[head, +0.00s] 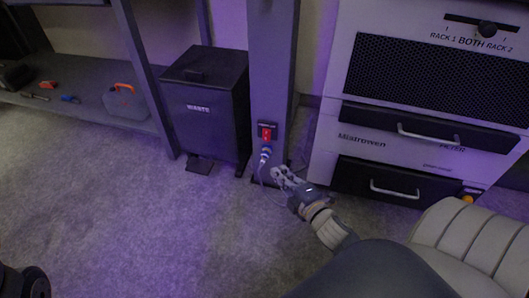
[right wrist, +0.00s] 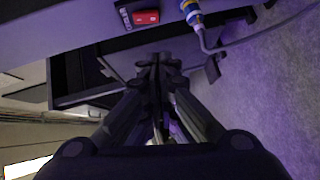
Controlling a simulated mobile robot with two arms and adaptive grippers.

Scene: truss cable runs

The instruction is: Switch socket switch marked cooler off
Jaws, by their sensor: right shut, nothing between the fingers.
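A red rocker switch (head: 266,133) sits on a dark socket plate low on the grey upright post (head: 270,60) in the head view. The switch also shows in the right wrist view (right wrist: 146,17), at the top. Its label is too small to read. A plug with a cable (head: 265,155) is just below the switch; in the right wrist view the plug (right wrist: 191,12) has blue, yellow and white bands. My right gripper (head: 280,175) is shut and empty, below and slightly right of the switch, apart from it. My left gripper is not in view.
A dark waste bin (head: 205,110) with a pedal stands left of the post. A white cabinet (head: 328,150) with black drawers and a rack selector stands to the right. A shelf (head: 90,110) at the left holds a grey box and tools. The carpet in front is clear.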

